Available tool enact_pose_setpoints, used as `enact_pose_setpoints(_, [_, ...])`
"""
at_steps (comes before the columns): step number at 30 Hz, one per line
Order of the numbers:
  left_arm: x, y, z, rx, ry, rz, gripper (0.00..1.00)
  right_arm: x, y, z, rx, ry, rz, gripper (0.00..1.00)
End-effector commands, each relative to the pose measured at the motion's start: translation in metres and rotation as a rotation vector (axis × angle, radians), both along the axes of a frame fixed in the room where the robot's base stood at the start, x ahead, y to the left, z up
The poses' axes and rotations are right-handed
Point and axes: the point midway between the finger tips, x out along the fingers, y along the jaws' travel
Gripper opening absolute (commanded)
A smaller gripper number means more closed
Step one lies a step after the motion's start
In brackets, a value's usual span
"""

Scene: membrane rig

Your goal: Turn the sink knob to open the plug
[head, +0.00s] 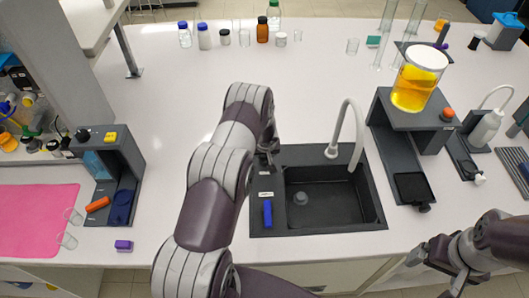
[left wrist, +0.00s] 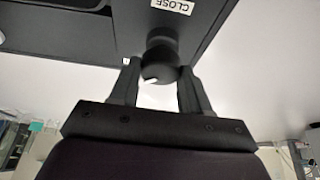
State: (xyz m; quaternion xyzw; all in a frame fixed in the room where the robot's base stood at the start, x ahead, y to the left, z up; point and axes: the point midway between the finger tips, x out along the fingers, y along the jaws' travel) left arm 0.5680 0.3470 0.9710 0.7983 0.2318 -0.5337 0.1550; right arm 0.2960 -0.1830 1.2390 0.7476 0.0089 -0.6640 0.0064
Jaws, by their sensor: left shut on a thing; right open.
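The black sink (head: 335,205) is set into the white bench, with a pale curved tap (head: 345,130) at its back. A round grey plug (head: 301,198) shows in the basin; I cannot tell whether it is raised. My left gripper (head: 268,150) is at the sink's back left corner. In the left wrist view its two fingers (left wrist: 160,82) are shut on the dark round knob (left wrist: 161,48), which has a white mark. A label reading CLOSE (left wrist: 172,5) is beside the knob. My right gripper (head: 453,266) is open and empty at the bench's front right.
A blue block (head: 267,213) lies on the sink's left panel. A grey stand with a beaker of yellow liquid (head: 413,88) is right of the sink. Bottles (head: 262,30) line the back. A grey rig (head: 122,170) and pink mat (head: 35,220) are at left.

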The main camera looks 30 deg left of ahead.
Motion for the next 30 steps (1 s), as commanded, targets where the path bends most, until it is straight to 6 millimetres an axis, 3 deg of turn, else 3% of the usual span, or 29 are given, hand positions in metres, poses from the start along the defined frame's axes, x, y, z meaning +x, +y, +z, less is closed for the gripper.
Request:
enact_pose_setpoints(2, [0.001, 0.001, 0.001, 0.000, -0.003, 0.001, 0.16, 0.000, 0.000, 0.000, 0.000, 0.000, 0.000, 0.91])
enact_pose_setpoints(3, [0.001, 0.001, 0.001, 0.000, -0.003, 0.001, 0.53, 0.000, 0.000, 0.000, 0.000, 0.000, 0.000, 0.91])
enact_pose_setpoints(5, [0.001, 0.001, 0.001, 0.000, -0.003, 0.001, 0.71, 0.000, 0.000, 0.000, 0.000, 0.000, 0.000, 0.91])
enact_pose_setpoints(14, [0.000, 0.000, 0.001, 0.000, -0.002, 0.000, 0.71, 0.000, 0.000, -0.001, 0.000, 0.000, 0.000, 0.91])
enact_pose_setpoints(19, [-0.004, -0.003, 0.013, 0.001, -0.003, -0.001, 0.71, 0.000, 0.000, -0.011, 0.000, 0.000, 0.000, 0.91])
enact_pose_setpoints(24, [-0.017, -0.012, 0.050, 0.001, -0.005, 0.000, 0.71, 0.000, 0.000, -0.026, 0.000, 0.000, 0.000, 0.91])
enact_pose_setpoints(30, [-0.033, -0.021, 0.099, 0.000, -0.005, 0.001, 0.71, 0.000, 0.000, -0.028, 0.000, 0.000, 0.000, 0.91])
